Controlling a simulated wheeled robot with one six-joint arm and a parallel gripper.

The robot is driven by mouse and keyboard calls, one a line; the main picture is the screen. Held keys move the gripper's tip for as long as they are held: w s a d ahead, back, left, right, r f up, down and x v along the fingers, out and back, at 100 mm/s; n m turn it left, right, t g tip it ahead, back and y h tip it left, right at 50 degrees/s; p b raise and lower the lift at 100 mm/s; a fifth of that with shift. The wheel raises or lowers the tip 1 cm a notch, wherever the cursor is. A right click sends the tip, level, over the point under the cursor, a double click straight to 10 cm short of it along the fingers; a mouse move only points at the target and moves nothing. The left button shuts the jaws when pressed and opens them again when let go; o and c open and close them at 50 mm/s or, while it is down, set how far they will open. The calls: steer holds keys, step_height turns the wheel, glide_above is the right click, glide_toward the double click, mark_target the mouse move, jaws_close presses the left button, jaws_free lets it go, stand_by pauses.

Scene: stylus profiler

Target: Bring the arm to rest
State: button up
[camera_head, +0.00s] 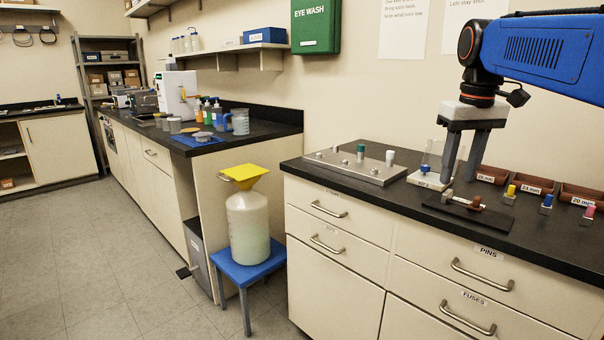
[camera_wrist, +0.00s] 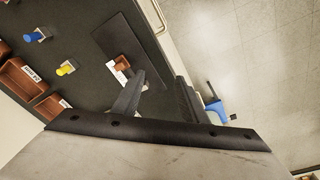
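My blue arm (camera_head: 545,50) reaches in from the upper right, over the near counter (camera_head: 330,172). My gripper (camera_head: 459,180) points down, its two dark fingers apart, above the counter near a small dark plate (camera_head: 462,212). A small pale stick with a brown end piece (camera_head: 477,202) lies on that plate. In the wrist view my gripper (camera_wrist: 160,95) shows its fingers apart with nothing visible between them. The dark plate (camera_wrist: 112,40) and brown piece (camera_wrist: 122,62) appear just beyond one finger. I cannot tell the exact height of the fingertips.
A white device (camera_head: 428,176) stands behind the gripper, and a metal plate with pegs (camera_head: 356,167) lies left of it. Brown labelled bins (camera_head: 530,184) and yellow (camera_head: 510,190), blue (camera_head: 547,200) and pink (camera_head: 588,212) topped pins stand at right. Open floor (camera_head: 90,270) lies at left.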

steer(key=s+a+f+t, duration=0.1)
steer(key=s+a+f, duration=0.1)
steer(key=s+f, duration=0.9)
steer(key=s+a+f+m+t, duration=0.1)
steer(key=s+a+f+t, duration=0.1)
steer(key=s+f, duration=0.9)
step_height(320, 180, down, 5)
steer(key=shift+s+a+r+m, duration=0.2)
steer(key=shift+s+a+m, duration=0.15)
steer(key=shift+a, duration=0.2)
